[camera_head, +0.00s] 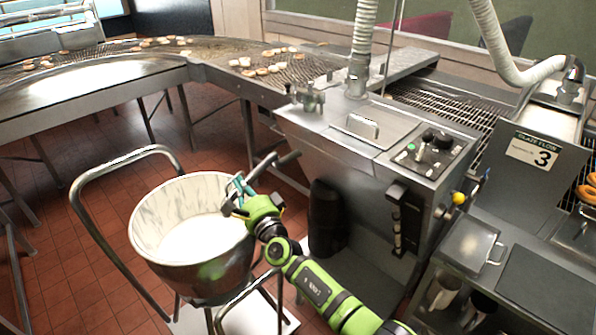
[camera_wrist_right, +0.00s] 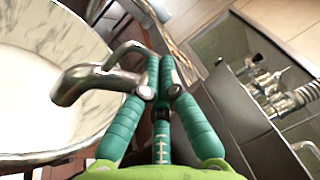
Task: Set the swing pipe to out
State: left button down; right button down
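The swing pipe (camera_head: 287,159) is a grey metal pipe on the near side of the glazing machine, by the bucket's right rim. In the right wrist view the bent end of the pipe (camera_wrist_right: 87,80) reaches over the bucket's rim and turns down. My right gripper (camera_head: 242,190) is at the pipe's end beside the rim. Its teal fingers (camera_wrist_right: 160,65) are together at the tips and touch or nearly touch the pipe; I cannot tell whether any of it is between them. My left gripper is not in view.
The bucket (camera_head: 202,268) of white glaze stands on a cart with a tube handle (camera_head: 80,200). The glazing machine (camera_head: 345,145) is to the right, with a yellow knob (camera_head: 459,198). A conveyor (camera_head: 215,52) with doughnuts runs behind.

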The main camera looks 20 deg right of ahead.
aim_at(228, 184)
jog(key=w+a+b, duration=0.2)
jog(key=a, duration=0.1)
jog(key=shift+w+f, duration=0.3)
jog(key=shift+w, duration=0.1)
jog(key=shift+w+a+r+b, duration=0.15)
jog(key=shift+w+a+b, duration=0.45)
jog(key=shift+w, duration=0.25)
